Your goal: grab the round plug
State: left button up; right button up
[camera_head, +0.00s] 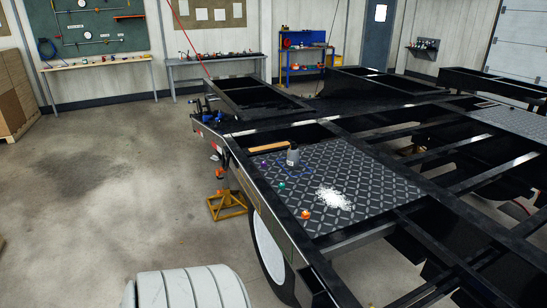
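On the diamond-patterned metal plate (375,180) of the black trailer frame stands a grey, roughly cylindrical object (292,157) with a dark top. A thin blue line, perhaps a cable, lies around its foot. Small coloured pieces lie on the same plate: a purple one (263,163), a green one (282,185) and an orange one (306,214). I cannot tell which of these is the round plug; they are too small to make out their shape.
Black frame beams (420,150) with open gaps surround the plate. A yellow jack stand (227,204) stands left of the frame. The concrete floor (110,200) at left is mostly clear.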

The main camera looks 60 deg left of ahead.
aim_at(293, 156)
jog(key=k+l+u, duration=0.1)
jog(key=u, duration=1.7)
